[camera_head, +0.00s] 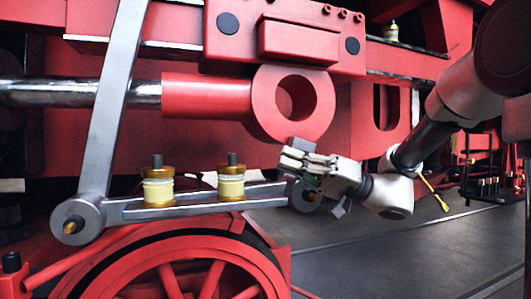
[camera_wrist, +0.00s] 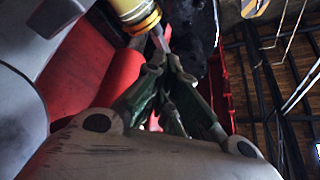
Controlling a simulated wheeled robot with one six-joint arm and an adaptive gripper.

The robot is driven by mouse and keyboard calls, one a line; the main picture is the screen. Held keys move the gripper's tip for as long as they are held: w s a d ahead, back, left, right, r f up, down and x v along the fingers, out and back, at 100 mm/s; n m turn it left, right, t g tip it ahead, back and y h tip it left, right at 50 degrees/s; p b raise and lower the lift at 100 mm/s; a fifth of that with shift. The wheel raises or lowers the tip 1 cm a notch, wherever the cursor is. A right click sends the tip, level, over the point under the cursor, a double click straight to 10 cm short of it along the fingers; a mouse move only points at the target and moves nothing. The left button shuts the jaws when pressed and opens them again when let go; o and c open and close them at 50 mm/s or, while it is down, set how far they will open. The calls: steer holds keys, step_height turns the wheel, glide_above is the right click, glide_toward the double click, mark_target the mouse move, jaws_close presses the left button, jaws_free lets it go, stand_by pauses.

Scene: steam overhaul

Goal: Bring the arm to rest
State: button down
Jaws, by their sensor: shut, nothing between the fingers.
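My gripper (camera_head: 291,157) is at the end of my arm, which reaches in from the right in the head view. It is shut and empty, just below the red ring-ended rod (camera_head: 293,97) and above the right end of the grey side rod (camera_head: 262,195). In the wrist view the fingers (camera_wrist: 163,62) come together at their tips. A yellow cup with a brass rim (camera_wrist: 137,14) shows close to the fingertips in that view; I cannot tell whether they touch.
Two yellow and brass cups, the left one (camera_head: 158,190) and the right one (camera_head: 231,182), stand upright on the side rod. Another cup (camera_head: 391,33) sits on a red ledge. A red spoked wheel (camera_head: 190,262) is below. Open grey floor (camera_head: 390,258) lies at lower right.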

steer(key=s+d+f+m+g+h, duration=0.1)
steer(key=s+d+f+m+h, duration=0.15)
steer(key=s+f+h, duration=0.4)
steer(key=s+d+f+m+g+h, duration=0.15)
steer(key=s+d+f+h, duration=0.25)
steer(key=s+f, duration=0.5)
steer(key=d+f+m+t+h, duration=0.2)
steer(key=d+h, duration=0.3)
steer(key=d, duration=0.4)
steer(key=w+d+f+m+t+h, duration=0.1)
steer(key=d+f+m+t+h, duration=0.1)
steer(key=d+h, duration=0.4)
steer(key=d+f+t, duration=0.1)
steer(key=d+f, duration=0.1)
steer(key=d, duration=0.2)
steer(key=shift+w+d+f, duration=0.15)
steer(key=shift+d, duration=0.15)
steer(key=shift+t+h, duration=0.25)
